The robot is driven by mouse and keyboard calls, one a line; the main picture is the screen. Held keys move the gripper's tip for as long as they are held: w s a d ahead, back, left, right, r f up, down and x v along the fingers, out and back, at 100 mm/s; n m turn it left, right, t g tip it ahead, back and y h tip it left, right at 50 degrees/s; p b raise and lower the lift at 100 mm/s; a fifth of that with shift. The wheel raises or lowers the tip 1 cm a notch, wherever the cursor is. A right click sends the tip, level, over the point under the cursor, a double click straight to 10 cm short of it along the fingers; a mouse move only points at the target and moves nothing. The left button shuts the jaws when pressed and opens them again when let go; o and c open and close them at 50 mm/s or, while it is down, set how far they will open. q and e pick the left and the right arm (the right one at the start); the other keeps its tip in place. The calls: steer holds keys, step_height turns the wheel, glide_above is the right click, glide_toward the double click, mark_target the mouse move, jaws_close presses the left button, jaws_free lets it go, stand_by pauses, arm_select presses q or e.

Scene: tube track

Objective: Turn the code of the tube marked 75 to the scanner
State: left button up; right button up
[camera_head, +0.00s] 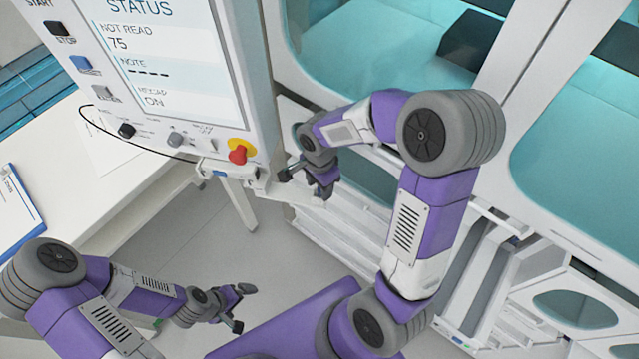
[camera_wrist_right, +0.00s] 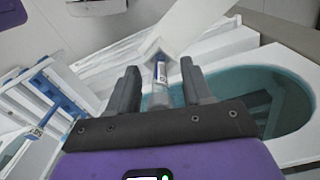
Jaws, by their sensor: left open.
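A small tube (camera_wrist_right: 160,69) with a blue upper part and a pale label stands in a white holder in the right wrist view. Its label is too small to read. My right gripper (camera_wrist_right: 161,88) is open, its fingers apart on either side of the tube in that view; neither appears to touch it. In the head view, my right gripper (camera_head: 314,184) is at the white track below the panel, and the tube cannot be made out there. My left gripper (camera_head: 242,308) is open and empty, low over the floor. I cannot pick out the scanner.
The panel screen (camera_head: 165,50) reads "STATUS", "NOT READ 75". A red stop knob (camera_head: 238,154) sits on its lower edge, close to my right gripper. A white table (camera_head: 120,190) with a clipboard (camera_head: 18,215) is at left. White racks with blue parts (camera_wrist_right: 45,108) stand at left in the wrist view.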

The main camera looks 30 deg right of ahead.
step_height(320, 180, up, 8)
steer(key=shift+f+p, duration=0.2)
steer(key=shift+p, duration=0.45)
